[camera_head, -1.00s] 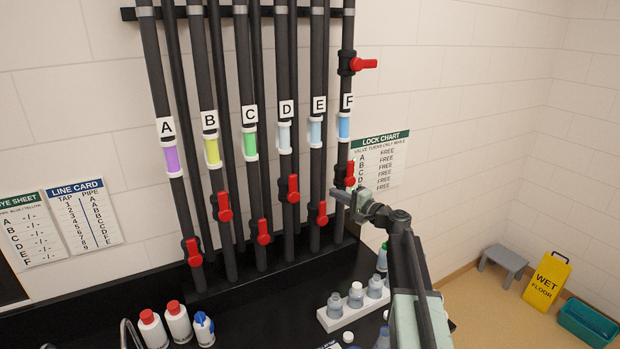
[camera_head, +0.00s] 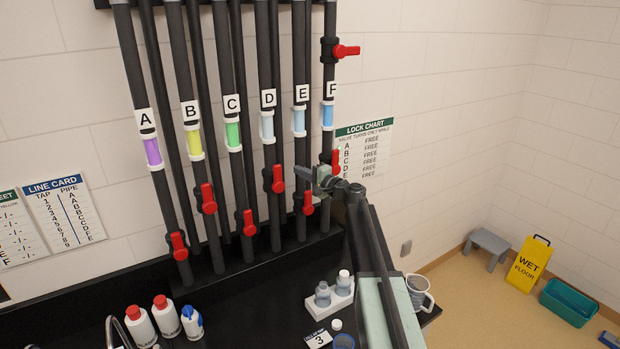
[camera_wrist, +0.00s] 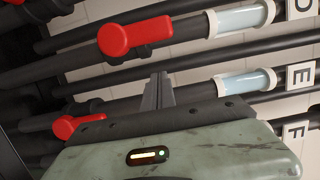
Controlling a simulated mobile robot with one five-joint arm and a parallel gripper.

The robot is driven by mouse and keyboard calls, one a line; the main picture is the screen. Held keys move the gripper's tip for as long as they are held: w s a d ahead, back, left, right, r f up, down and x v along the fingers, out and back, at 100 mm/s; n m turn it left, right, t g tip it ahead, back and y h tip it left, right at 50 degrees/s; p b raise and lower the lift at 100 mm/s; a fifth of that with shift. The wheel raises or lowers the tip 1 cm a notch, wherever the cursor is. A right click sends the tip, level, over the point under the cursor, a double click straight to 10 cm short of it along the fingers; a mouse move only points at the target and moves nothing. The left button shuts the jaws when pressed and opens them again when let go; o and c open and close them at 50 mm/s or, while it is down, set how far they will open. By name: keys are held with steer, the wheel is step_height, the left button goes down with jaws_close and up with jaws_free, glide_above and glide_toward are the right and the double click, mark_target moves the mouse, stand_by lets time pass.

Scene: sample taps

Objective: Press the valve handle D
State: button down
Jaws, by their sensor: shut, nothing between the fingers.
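Valve handle D (camera_head: 278,179) is a red lever on the dark pipe under the D label (camera_head: 268,97), and it points along the pipe. My gripper (camera_head: 298,172) is shut and empty, just right of handle D in the head view, in front of pipe E. In the wrist view, handle D (camera_wrist: 135,36) is at the upper left, on the pipe with the D label. The shut fingertips (camera_wrist: 161,76) point up toward pipe D, below and right of the handle. I see a gap between them in the picture.
Red handle E (camera_head: 308,204) is just below my gripper, and the lower F handle (camera_head: 336,161) is to its right. Handle C (camera_head: 249,222) is down to the left. A lock chart (camera_head: 363,150) hangs at the right. Bottles (camera_head: 166,316) stand on the black counter.

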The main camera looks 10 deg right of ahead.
mark_target(278, 178)
steer(key=a, duration=0.2)
steer(key=s+a, duration=0.1)
steer(key=a, duration=0.1)
steer(key=shift+s, duration=0.1)
